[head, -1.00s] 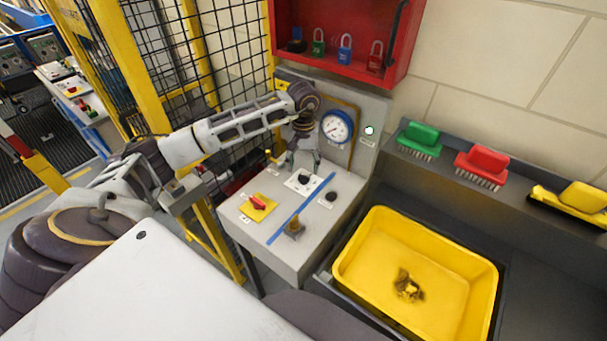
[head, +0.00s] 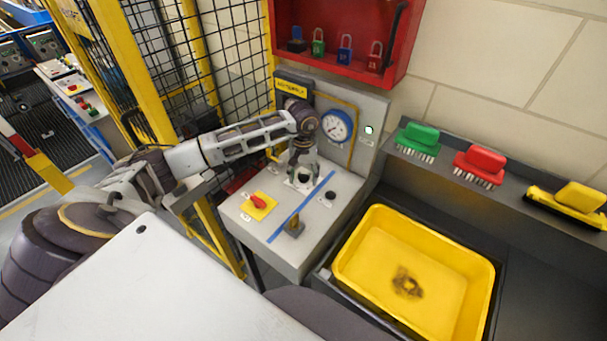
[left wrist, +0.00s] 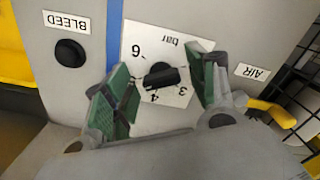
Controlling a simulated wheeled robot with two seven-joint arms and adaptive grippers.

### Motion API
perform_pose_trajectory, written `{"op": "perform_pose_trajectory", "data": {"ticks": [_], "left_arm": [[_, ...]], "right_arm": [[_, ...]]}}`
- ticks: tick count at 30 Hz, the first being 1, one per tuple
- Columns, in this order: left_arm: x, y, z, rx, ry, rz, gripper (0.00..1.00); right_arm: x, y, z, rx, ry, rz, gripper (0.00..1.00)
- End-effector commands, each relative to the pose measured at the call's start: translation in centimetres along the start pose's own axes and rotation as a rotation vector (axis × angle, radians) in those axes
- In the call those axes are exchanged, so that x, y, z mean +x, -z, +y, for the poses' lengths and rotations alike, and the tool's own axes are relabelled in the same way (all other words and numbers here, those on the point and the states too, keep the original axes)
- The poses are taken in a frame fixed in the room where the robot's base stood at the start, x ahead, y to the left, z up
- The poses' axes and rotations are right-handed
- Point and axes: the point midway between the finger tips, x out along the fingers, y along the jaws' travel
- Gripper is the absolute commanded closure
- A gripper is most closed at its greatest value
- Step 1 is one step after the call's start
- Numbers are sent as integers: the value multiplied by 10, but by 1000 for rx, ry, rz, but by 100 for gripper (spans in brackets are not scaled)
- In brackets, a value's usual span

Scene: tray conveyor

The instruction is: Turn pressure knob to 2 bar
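The black pressure knob (left wrist: 160,76) sits on a white scale plate (left wrist: 140,40) marked "bar", with 6, 4 and 3 readable. My left gripper (left wrist: 162,82) is open, its green-padded fingers on either side of the knob. A gap shows on both sides, so it does not appear to grip it. In the head view the left gripper (head: 303,170) points down over the grey panel (head: 265,232), partly hiding the knob and plate. The round pressure gauge (head: 336,126) stands behind; its reading is too small to tell. My right gripper is not in view.
A black BLEED button (left wrist: 69,53) lies across the blue stripe (left wrist: 114,35) from the knob. A yellow lever (left wrist: 272,112) is near the AIR label. A red switch (head: 258,202) and brass fitting (head: 294,228) stand on the panel. A yellow tub (head: 440,225) is to the right.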

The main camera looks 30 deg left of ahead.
Motion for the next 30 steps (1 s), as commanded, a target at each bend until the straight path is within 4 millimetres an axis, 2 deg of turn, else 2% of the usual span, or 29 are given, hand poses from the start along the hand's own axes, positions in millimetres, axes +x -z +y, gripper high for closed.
{"op": "perform_pose_trajectory", "data": {"ticks": [1,9,20,30], "left_arm": [[0,0,0,0,0,0,53],[0,0,0,0,0,0,87],[0,0,0,-30,0,1,87],[0,2,0,-169,0,3,87]], "right_arm": [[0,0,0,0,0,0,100],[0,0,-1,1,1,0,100],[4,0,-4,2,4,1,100],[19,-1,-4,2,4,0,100]]}}
